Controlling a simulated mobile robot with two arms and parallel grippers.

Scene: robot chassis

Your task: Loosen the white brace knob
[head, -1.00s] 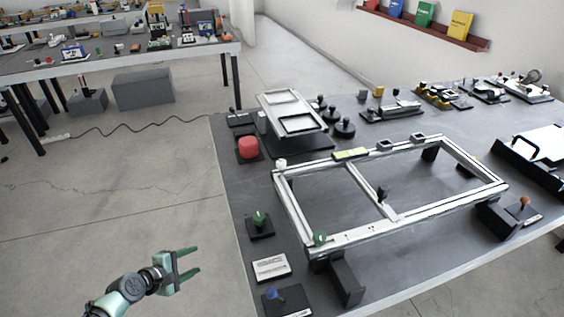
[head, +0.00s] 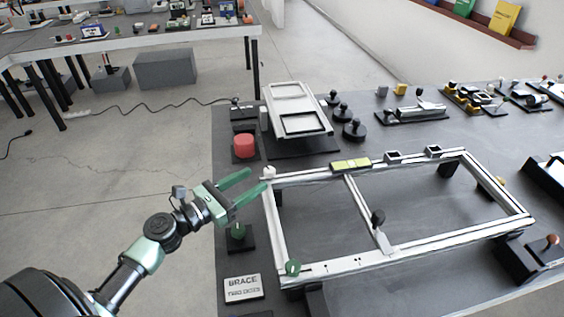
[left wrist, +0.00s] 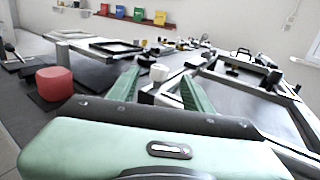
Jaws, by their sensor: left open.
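The white brace knob (head: 269,171) sits on the far left corner of the aluminium frame (head: 277,232) on the table. In the left wrist view the white knob (left wrist: 159,73) stands upright between and beyond my fingers. My left gripper (head: 243,182) is open and empty, just left of that corner, with its green fingers pointing towards the knob. The fingers also show in the left wrist view (left wrist: 160,92); I see no contact with the knob. My right gripper is out of view.
A red knob (head: 244,146) stands behind my left gripper. A green knob (head: 237,231) on a black base and a sign reading BRACE (head: 243,288) lie near the table's left edge.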

